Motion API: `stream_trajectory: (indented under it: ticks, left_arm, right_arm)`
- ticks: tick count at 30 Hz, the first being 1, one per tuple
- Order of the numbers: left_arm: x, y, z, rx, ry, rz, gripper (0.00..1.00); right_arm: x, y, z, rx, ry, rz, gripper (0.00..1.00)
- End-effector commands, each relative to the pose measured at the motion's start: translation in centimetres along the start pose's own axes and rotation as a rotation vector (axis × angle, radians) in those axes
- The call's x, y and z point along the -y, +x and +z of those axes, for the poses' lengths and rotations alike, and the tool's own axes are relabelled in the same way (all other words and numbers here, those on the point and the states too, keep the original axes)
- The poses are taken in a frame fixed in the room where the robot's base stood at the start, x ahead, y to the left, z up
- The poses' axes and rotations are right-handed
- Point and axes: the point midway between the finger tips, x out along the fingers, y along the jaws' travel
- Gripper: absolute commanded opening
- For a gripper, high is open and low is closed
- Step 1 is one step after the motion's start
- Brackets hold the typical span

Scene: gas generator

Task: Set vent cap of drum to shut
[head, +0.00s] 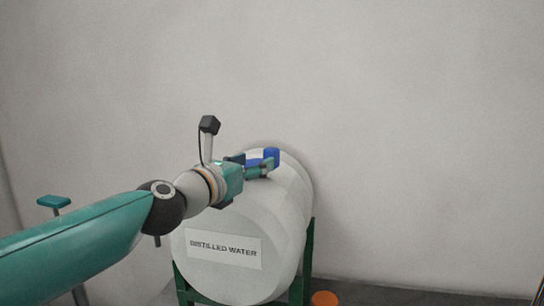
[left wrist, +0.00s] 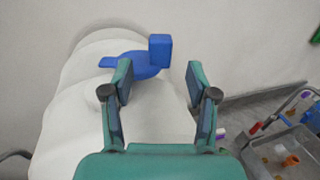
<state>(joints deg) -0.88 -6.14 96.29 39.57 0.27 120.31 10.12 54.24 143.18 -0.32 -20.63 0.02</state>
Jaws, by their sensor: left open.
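The drum (head: 237,219) is a white cylinder lying on its side, with a label reading "DISTILLED WATER" on its front end. The blue vent cap (head: 271,156) sits on top of the drum. In the left wrist view the vent cap (left wrist: 140,66) shows a round base, a flat tab to the left and a raised block to the right. My left gripper (head: 262,168) is above the drum top beside the cap, its fingers partly hiding the cap. In the left wrist view the fingers (left wrist: 160,84) are apart with nothing between them. My right gripper is not in view.
A green stand (head: 309,262) holds the drum. An orange round object (head: 324,299) is on the floor to its right. The left wrist view shows a grey bin (left wrist: 285,155) with several items at lower right. A bare wall (head: 430,130) stands behind.

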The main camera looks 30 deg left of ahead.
Motion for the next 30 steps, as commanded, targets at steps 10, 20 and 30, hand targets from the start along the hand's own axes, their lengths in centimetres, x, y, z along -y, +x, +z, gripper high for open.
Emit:
stream_trajectory:
  ticks: [10, 20, 30]
  left_arm:
    - [0.1, 6.6, 0.1, -0.001, -0.001, -0.002, 0.58]
    - [0.2, 8.2, 0.1, 0.0, 0.0, -0.003, 0.58]
    - [0.2, 8.2, 0.0, 0.0, -0.001, -0.003, 0.32]
  right_arm:
    - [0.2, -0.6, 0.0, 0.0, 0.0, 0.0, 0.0]
    - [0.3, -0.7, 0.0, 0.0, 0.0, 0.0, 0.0]
    - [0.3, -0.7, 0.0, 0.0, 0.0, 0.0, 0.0]
